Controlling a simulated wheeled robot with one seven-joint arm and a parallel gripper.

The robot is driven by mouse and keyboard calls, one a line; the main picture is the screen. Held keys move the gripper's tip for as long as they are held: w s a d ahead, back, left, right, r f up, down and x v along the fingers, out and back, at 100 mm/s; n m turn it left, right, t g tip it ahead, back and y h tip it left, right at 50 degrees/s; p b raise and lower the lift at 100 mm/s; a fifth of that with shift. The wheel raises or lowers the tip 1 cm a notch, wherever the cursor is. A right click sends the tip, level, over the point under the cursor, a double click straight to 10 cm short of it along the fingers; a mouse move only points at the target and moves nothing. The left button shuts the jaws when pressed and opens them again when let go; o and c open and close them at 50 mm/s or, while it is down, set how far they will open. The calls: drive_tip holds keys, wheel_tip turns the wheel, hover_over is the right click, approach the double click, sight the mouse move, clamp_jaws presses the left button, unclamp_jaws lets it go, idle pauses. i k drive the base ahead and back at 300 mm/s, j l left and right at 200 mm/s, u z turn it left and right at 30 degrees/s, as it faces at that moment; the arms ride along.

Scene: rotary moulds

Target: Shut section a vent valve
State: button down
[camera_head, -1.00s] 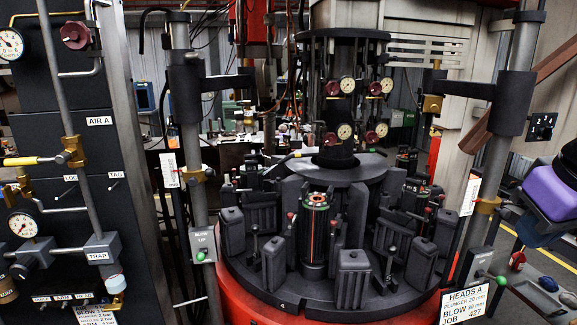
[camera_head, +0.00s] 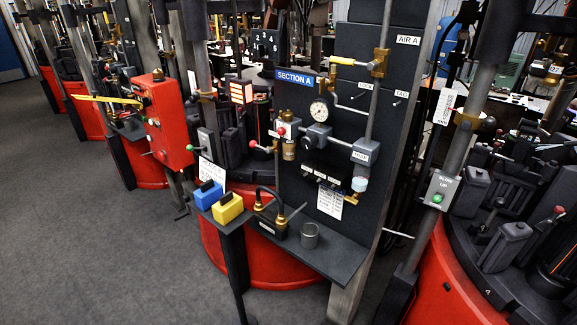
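The dark Section A panel (camera_head: 349,105) stands right of centre, with a blue "SECTION A" sign (camera_head: 295,80) and an "AIR A" label (camera_head: 408,40). A brass valve (camera_head: 380,62) on its vertical pipe has a yellow lever (camera_head: 346,61) reaching left, across the pipe. My gripper is not in view.
A dark shelf (camera_head: 325,258) juts out below the panel, holding blue (camera_head: 208,195) and yellow (camera_head: 228,208) blocks and a grey cup (camera_head: 310,236). A red control box (camera_head: 165,122) stands left. Red-based mould machines flank the panel. Grey floor (camera_head: 85,230) is free at left.

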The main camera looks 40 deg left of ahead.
sight(323, 84)
drive_tip(key=u, duration=1.4)
